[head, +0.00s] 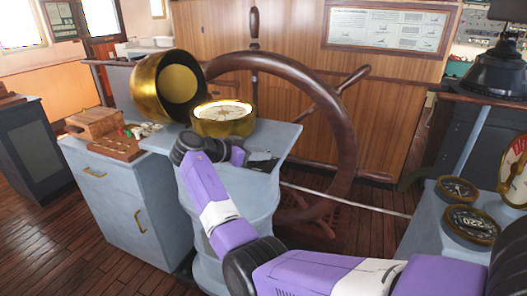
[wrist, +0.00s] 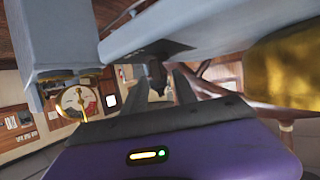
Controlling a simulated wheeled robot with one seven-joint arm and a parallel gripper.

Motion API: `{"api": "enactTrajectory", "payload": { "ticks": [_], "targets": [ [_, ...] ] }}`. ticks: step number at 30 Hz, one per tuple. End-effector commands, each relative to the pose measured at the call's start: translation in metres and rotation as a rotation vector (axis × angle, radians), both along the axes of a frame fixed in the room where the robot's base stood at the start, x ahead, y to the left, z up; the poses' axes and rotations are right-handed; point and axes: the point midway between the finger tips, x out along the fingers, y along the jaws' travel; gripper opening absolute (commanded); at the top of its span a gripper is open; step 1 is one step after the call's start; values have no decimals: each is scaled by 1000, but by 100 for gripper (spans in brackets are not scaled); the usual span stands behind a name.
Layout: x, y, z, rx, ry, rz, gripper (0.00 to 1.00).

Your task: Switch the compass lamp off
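The compass (head: 222,118) sits in a brass bowl on top of the grey-blue pedestal (head: 236,190), and its card looks brightly lit. My gripper (head: 262,160) is at the upper front of the pedestal, just below the compass, beside a small dark plate. In the wrist view my gripper (wrist: 165,84) has its two dark fingers apart, with a small dark knob or lever (wrist: 157,71) showing between or just beyond them. I cannot tell whether the fingers touch it. A dark plate (wrist: 150,50) shows on the pale surface there.
A brass hood (head: 148,88) is tipped open left of the compass. The wooden wheel (head: 345,130) stands close behind and right. A cabinet (head: 110,190) with wooden boxes is at left. A console with gauges (head: 470,222) is at right.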

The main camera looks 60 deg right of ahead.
Motion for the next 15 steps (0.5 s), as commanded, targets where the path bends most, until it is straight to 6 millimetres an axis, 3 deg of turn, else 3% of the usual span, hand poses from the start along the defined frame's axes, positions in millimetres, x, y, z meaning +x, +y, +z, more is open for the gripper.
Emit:
{"api": "enactTrajectory", "payload": {
  "ticks": [6,15],
  "targets": [
    [-7,-16,-7,2,1,2,34],
    [-8,-18,-9,1,0,2,34]
  ]
}}
